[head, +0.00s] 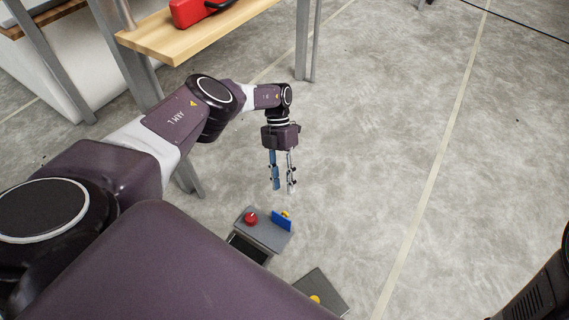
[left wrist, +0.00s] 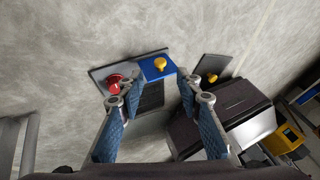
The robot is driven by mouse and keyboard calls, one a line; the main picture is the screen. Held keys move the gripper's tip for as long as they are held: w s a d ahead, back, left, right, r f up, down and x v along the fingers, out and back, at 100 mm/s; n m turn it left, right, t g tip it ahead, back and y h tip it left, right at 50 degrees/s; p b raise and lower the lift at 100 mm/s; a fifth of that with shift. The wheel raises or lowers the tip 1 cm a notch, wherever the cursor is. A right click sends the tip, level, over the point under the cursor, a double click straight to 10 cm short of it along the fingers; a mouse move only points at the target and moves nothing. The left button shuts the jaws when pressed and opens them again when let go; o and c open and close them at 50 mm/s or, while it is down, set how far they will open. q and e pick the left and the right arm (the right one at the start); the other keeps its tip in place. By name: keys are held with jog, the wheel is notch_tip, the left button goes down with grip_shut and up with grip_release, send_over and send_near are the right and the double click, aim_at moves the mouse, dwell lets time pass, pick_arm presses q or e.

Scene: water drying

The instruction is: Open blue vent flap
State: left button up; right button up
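The blue vent flap (head: 282,221) is a small blue plate at the right end of a grey panel (head: 262,235) low near the floor. In the left wrist view the blue flap (left wrist: 150,72) has a yellow knob (left wrist: 160,63) at it. A red knob (head: 250,218) sits on the same panel, left of the flap. My left gripper (head: 283,188) points down above the flap, apart from it, with its fingers spread and nothing between them. In the left wrist view the flap shows between and beyond the fingertips. How far the flap stands open is hard to tell.
A dark grey plate (head: 320,290) with a yellow knob (head: 315,299) lies to the right of the panel. A wooden shelf (head: 185,35) on grey legs carries a red case (head: 195,10) behind my left arm. The concrete floor to the right is clear.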

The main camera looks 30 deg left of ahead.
pick_arm(q)
jog(key=v, duration=0.4)
jog(key=shift+d, duration=0.1)
dwell(0.4)
